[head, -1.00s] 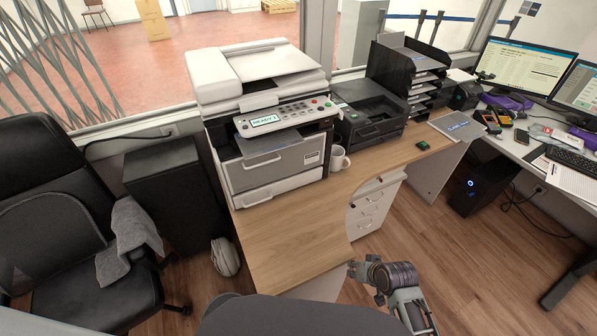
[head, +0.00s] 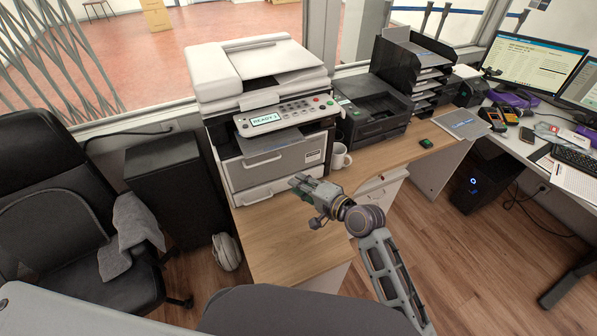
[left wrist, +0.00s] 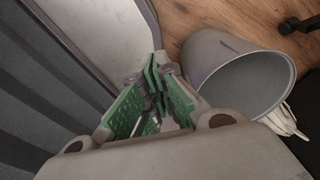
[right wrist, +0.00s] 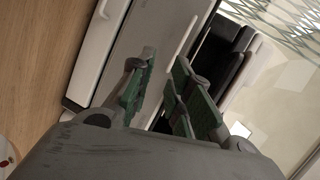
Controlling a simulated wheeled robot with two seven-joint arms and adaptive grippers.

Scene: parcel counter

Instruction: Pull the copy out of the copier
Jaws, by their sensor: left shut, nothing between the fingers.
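The white and grey copier (head: 262,65) stands on the wooden counter. Its panel display (head: 266,119) reads READY 1. Below the panel is the dark output slot (head: 268,157) with a grey surface in it; I cannot make out clearly whether a copy lies there. My right gripper (head: 298,184) is open and empty, in front of the copier's lower drawers and above the counter. The right wrist view shows its parted fingers (right wrist: 166,62) before the copier's grey front (right wrist: 150,35). My left gripper (left wrist: 158,72) is shut and empty; the head view does not show it.
A white mug (head: 340,157) stands right of the copier, near a black printer (head: 372,112). A bin (left wrist: 255,75) is close to my left gripper. A black chair (head: 70,220) stands at left. The counter's front (head: 285,240) is clear.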

